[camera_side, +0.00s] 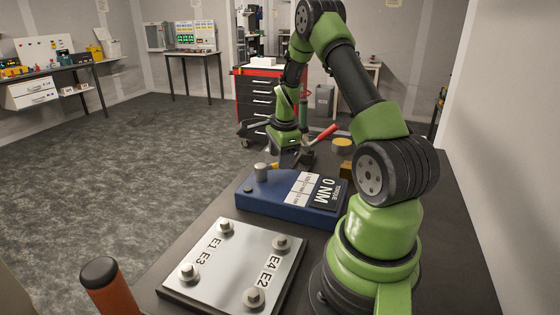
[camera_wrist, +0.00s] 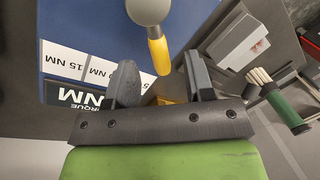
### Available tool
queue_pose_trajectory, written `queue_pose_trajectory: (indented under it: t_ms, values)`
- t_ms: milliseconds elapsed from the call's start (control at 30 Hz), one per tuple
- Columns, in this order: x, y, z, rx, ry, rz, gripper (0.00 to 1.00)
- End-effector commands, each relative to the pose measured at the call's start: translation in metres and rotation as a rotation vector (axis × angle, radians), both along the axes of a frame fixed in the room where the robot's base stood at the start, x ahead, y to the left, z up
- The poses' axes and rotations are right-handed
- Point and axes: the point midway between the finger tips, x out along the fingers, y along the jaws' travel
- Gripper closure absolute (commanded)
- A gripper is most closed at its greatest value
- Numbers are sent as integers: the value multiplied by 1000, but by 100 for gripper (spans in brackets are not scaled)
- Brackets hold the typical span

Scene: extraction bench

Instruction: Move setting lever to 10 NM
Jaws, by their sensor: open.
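The setting lever shows a grey round knob (camera_side: 261,172) and a short yellow shaft at the far edge of a blue torque box (camera_side: 262,203). The box's black display reads 0 NM, with white scale labels beside it. In the wrist view the knob (camera_wrist: 148,10) is at the top, and the yellow shaft (camera_wrist: 158,55) runs down from it toward the space between my fingers. My gripper (camera_wrist: 162,82) is open, with one dark finger on each side of the shaft's lower end. I cannot tell whether either finger touches it. My gripper also shows in the side view (camera_side: 286,160).
A metal plate (camera_side: 235,262) with several bolts, marked E1 to E4, lies in front of the box. An orange-handled tool (camera_side: 108,288) stands at the lower left. A red-handled tool (camera_side: 326,133) and a yellow round part (camera_side: 342,144) are behind my gripper.

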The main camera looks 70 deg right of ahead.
Motion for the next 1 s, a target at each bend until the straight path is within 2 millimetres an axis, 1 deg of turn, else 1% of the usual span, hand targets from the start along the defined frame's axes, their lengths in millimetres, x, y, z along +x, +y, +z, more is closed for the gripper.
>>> queue_pose_trajectory:
  t_ms: [33,100,200,467,500,567,600,700,1000]
  values:
    - [1,0,-7,3,1,0,52]
    - [2,-2,-13,1,1,1,52]
    - [3,-2,-18,0,0,1,52]
    - [3,-3,-19,-1,-1,1,52]
    - [3,-3,-19,-1,-1,1,56]
    - [3,-3,-19,-1,-1,1,70]
    - [3,-3,-19,-1,-1,1,79]
    - [3,-3,-19,-1,-1,1,100]
    - [2,-2,-19,0,-1,-17,100]
